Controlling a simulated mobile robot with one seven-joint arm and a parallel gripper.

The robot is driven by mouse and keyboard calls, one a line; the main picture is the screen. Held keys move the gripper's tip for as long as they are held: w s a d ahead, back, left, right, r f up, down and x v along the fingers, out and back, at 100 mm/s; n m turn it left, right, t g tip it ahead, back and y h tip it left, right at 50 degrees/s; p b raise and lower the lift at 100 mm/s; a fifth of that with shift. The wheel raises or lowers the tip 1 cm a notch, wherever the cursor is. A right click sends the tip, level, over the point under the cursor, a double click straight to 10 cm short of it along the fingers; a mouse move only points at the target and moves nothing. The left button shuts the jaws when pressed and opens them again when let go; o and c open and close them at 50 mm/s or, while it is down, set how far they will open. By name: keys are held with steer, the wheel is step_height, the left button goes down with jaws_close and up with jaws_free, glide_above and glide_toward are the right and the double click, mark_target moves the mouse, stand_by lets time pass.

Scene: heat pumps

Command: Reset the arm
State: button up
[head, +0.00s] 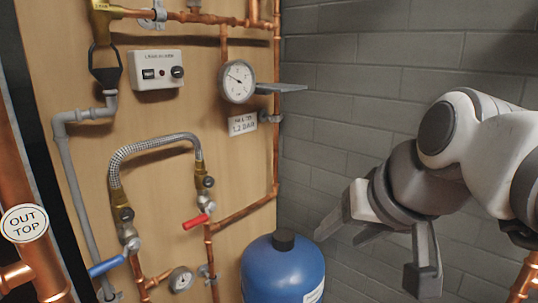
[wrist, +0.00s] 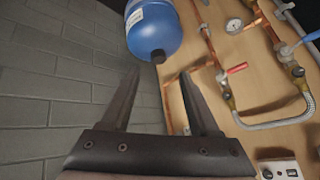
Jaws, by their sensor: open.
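My arm comes in from the right in the head view, in front of the grey block wall. My gripper (head: 375,250) points down and to the left, with its fingers spread apart and nothing between them. In the wrist view my gripper (wrist: 160,85) also shows two fingers well apart, with wall and wooden board behind the gap. The blue tank (head: 283,270) stands left of my gripper in the head view, its lower part cut off by the frame. The blue tank (wrist: 153,30) shows beyond the fingers in the wrist view, apart from them.
A wooden board (head: 140,220) carries copper pipes, a braided hose (head: 150,145), a red-handled valve (head: 196,221), a blue-handled valve (head: 106,266), a pressure gauge (head: 237,82) and a control box (head: 157,70). The grey wall (head: 340,110) is bare.

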steer(key=s+d+f+g+h+p, duration=0.15)
steer(key=s+d+f, duration=0.25)
steer(key=s+f, duration=0.45)
step_height(320, 180, up, 12)
steer(key=w+p, duration=0.1)
steer(key=p, duration=1.2)
steer(key=shift+w+a+f+n+h, duration=0.15)
steer(key=shift+w+a+n+h, duration=0.15)
steer(key=shift+w+h, duration=0.15)
steer(key=shift+a, duration=0.1)
